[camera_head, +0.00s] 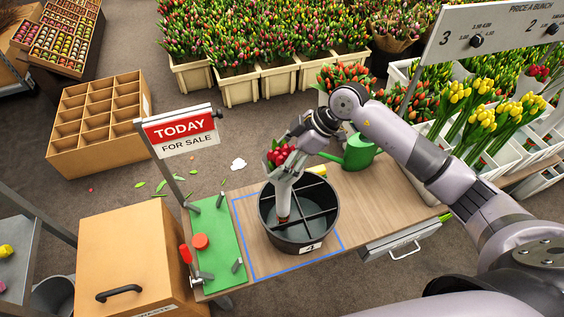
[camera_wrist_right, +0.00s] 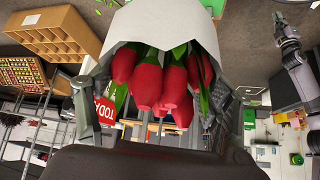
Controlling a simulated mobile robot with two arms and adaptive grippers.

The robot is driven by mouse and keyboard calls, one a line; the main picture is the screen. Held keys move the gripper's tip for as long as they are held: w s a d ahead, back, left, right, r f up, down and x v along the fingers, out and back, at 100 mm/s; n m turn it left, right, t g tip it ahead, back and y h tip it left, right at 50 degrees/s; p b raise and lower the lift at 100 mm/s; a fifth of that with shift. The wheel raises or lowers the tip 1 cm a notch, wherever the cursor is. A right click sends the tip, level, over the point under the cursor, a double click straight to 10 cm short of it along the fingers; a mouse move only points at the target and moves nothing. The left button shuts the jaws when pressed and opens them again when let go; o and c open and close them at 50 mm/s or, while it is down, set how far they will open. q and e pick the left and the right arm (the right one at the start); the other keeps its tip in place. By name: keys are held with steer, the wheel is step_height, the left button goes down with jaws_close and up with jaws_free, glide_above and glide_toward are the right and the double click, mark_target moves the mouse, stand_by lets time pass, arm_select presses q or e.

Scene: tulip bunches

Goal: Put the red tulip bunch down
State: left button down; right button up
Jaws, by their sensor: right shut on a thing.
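The red tulip bunch (camera_head: 281,153) is upright, wrapped in pale paper, over the round black bucket (camera_head: 329,231) on the wooden bench. My right gripper (camera_head: 292,147) is shut on it just below the blooms. Its wrapped stems reach down inside the rim, left of the middle of the cross divider. I cannot tell whether their lower end touches the bucket's floor. In the right wrist view, the red blooms (camera_wrist_right: 147,85) sit between my right gripper's fingers (camera_wrist_right: 155,105), with the white paper (camera_wrist_right: 165,22) around them. My left gripper is not seen in the head view.
A blue outline (camera_head: 292,266) on the bench surrounds the bucket. A green mat (camera_head: 222,262) with red and grey items lies left of it. The green watering can (camera_head: 358,154) stands behind right. A "TODAY FOR SALE" sign (camera_head: 180,131) rises at the bench's back left.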

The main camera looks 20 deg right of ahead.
steer(key=shift+f, duration=1.3)
steer(key=o, duration=1.9)
steer(key=b+v, duration=0.1)
steer(key=v, duration=1.1)
steer(key=shift+d, duration=0.1)
